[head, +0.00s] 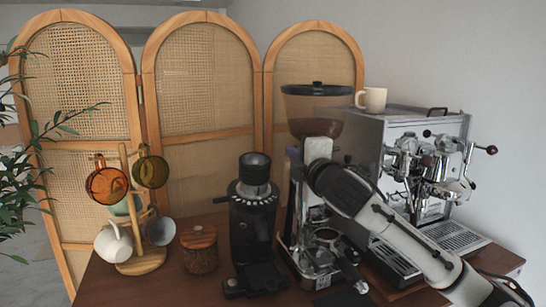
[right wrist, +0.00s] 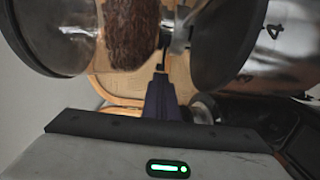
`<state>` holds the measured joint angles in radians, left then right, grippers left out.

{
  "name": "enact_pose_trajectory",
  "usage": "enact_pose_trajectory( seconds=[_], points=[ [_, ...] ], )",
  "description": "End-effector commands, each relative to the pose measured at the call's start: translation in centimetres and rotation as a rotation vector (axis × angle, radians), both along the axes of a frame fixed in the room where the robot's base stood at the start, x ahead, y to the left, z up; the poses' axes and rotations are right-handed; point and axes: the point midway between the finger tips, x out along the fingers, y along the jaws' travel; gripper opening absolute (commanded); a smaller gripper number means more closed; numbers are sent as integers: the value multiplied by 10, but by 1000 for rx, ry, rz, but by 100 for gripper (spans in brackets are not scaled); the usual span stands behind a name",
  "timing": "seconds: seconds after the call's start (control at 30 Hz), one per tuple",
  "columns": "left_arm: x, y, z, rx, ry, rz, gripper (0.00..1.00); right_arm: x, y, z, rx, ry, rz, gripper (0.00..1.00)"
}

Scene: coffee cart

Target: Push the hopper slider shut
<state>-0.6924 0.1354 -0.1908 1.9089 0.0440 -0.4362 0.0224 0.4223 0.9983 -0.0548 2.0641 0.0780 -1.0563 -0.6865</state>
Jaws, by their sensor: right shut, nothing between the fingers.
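The clear hopper (head: 318,108), with a dark lid and brown beans low inside, stands on the tall steel grinder beside the espresso machine. My right gripper (head: 294,154) is at the hopper's neck, just below the beans, with its arm reaching in from the right. It is shut and holds nothing. In the right wrist view the shut fingers (right wrist: 161,92) point at the gap between the beans (right wrist: 130,35) and the steel grinder body (right wrist: 268,40). A small shiny metal part (right wrist: 180,28) there may be the slider; contact cannot be told. My left gripper is out of view.
The espresso machine (head: 360,140) stands right of the grinder, with a cup (head: 371,99) on top. A smaller black grinder (head: 252,215), a lidded jar (head: 199,250) and a mug tree (head: 140,262) stand left. A portafilter (head: 352,275) juts forward below my right arm.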

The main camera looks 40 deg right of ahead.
Motion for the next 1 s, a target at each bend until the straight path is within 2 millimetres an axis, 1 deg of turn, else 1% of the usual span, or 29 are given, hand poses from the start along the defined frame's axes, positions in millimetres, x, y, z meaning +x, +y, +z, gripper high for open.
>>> enact_pose_trajectory(
  seconds=[0.03,0.1,0.27,0.37,0.47,0.7,0.8,0.9,1.0],
  points=[
    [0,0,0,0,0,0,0,-2,-5,4,-5,-5,-15,0],
    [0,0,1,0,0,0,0,-2,-6,5,-5,-6,-16,0],
    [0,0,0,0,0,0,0,-3,-6,6,-7,-8,-19,0],
    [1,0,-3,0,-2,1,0,-10,-3,5,-9,-7,-20,0],
    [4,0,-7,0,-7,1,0,-23,6,2,-10,-5,-13,0],
    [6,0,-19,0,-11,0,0,-65,30,-1,-7,0,-1,0],
    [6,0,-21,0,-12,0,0,-78,37,0,-4,0,1,0],
    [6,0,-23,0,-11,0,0,-88,40,0,-4,2,1,0],
    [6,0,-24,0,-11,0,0,-92,42,0,-3,2,0,0]
  ],
)
